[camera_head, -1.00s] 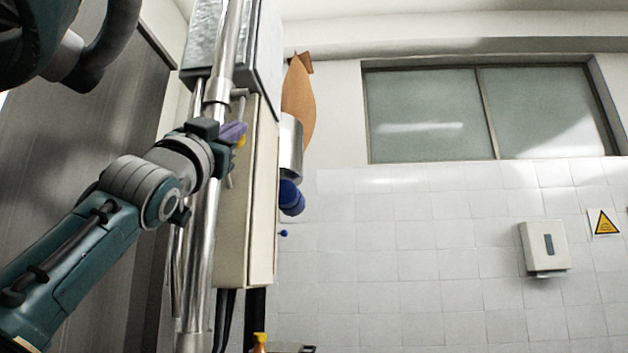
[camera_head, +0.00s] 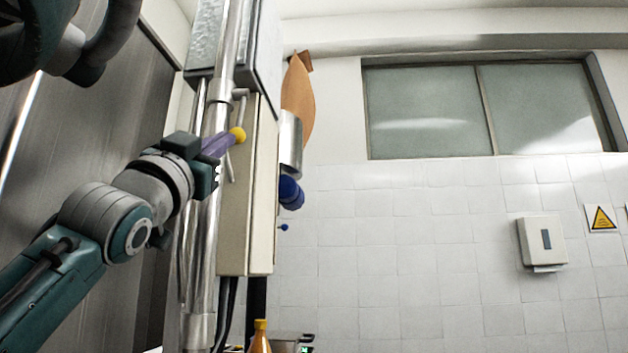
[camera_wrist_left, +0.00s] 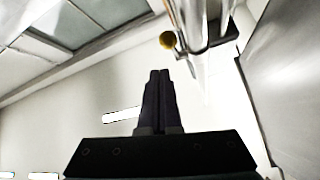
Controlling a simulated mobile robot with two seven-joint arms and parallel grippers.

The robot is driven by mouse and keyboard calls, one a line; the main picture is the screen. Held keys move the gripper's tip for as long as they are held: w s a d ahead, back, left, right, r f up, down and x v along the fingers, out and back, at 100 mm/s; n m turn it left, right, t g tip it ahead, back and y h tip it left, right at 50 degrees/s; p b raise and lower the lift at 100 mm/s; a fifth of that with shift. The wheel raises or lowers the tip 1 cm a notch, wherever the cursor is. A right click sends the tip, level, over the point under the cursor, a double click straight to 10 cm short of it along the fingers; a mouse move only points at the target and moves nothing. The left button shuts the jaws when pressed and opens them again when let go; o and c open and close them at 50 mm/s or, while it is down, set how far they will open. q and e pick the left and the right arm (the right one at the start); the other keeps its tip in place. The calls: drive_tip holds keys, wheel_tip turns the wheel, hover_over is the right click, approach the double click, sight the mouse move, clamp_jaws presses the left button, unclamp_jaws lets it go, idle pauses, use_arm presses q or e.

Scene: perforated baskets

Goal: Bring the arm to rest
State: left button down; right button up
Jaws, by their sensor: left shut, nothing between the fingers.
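My left arm comes in from the lower left in the head view, with its left gripper (camera_head: 207,172) beside the metal pipes of a tall machine. The fingertips are hard to make out there. In the wrist view the left gripper (camera_wrist_left: 160,72) has its two dark fingers pressed together with nothing between them. My right gripper is not in view.
The machine's beige cabinet (camera_head: 246,210) and upright steel pipes (camera_head: 206,235) stand close to the left gripper. An orange bottle (camera_head: 260,341) with a yellow cap is at the bottom. A tiled wall (camera_head: 420,250) with a white dispenser (camera_head: 542,242) lies behind, to the right.

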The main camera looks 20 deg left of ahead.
use_arm(q)
drive_tip(key=shift+s+f, duration=0.4)
drive_tip(key=shift+f, duration=0.45)
drive_tip(key=s+d+f+n+g+p, duration=0.1)
drive_tip(key=s+d+f+g+p, duration=0.3)
drive_tip(key=f, duration=0.9)
drive_tip(key=w+f+n+g+p, duration=0.1)
drive_tip(key=f+g, duration=0.6)
drive_tip(key=f, duration=0.6)
drive_tip(key=s+d+f+g+h+p, duration=0.1)
drive_tip(key=s+d+f+g+p, duration=0.15)
drive_tip(key=s+f+g, duration=0.8)
drive_tip(key=s+d+f+g+h+p, duration=0.2)
drive_tip(key=s+d+f, duration=0.2)
drive_tip(key=s, duration=1.3)
wheel_tip(320, 180, up, 38)
drive_tip(key=w+p, duration=0.1)
drive_tip(key=p, duration=3.6)
drive_tip(key=shift+a+f+t+p, duration=0.15)
drive_tip(key=shift+t+p, duration=0.2)
drive_tip(key=shift+t, duration=0.1)
